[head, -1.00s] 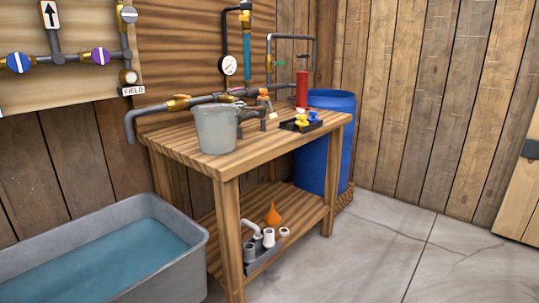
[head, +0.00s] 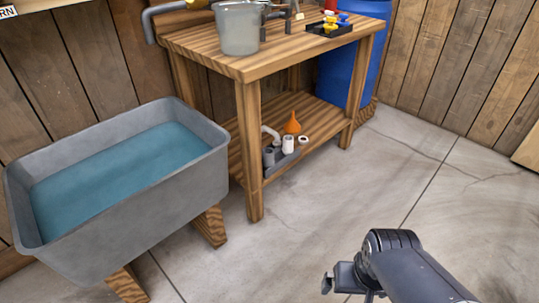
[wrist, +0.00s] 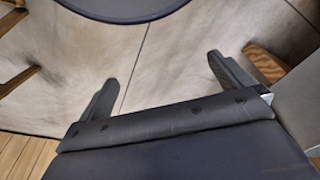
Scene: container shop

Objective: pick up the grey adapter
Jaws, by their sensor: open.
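Several grey and whitish pipe fittings stand in a low grey tray (head: 285,164) on the lower shelf of the wooden bench in the head view. Among them are a bent pipe (head: 269,132), a pale upright cylinder (head: 288,144), a darker grey cylinder (head: 269,157) and a small pale fitting (head: 303,139). I cannot tell which of these is the grey adapter. My gripper (wrist: 162,69) is open and empty in the wrist view, over bare floor. In the head view my gripper (head: 342,281) is low at the front, well apart from the shelf.
A grey trough of water (head: 130,215) stands left of the bench (head: 253,165). An orange funnel (head: 292,123) is behind the fittings. A bucket (head: 238,28) and a black tray (head: 330,30) are on the bench top. A blue barrel (head: 362,70) stands behind. The concrete floor is clear.

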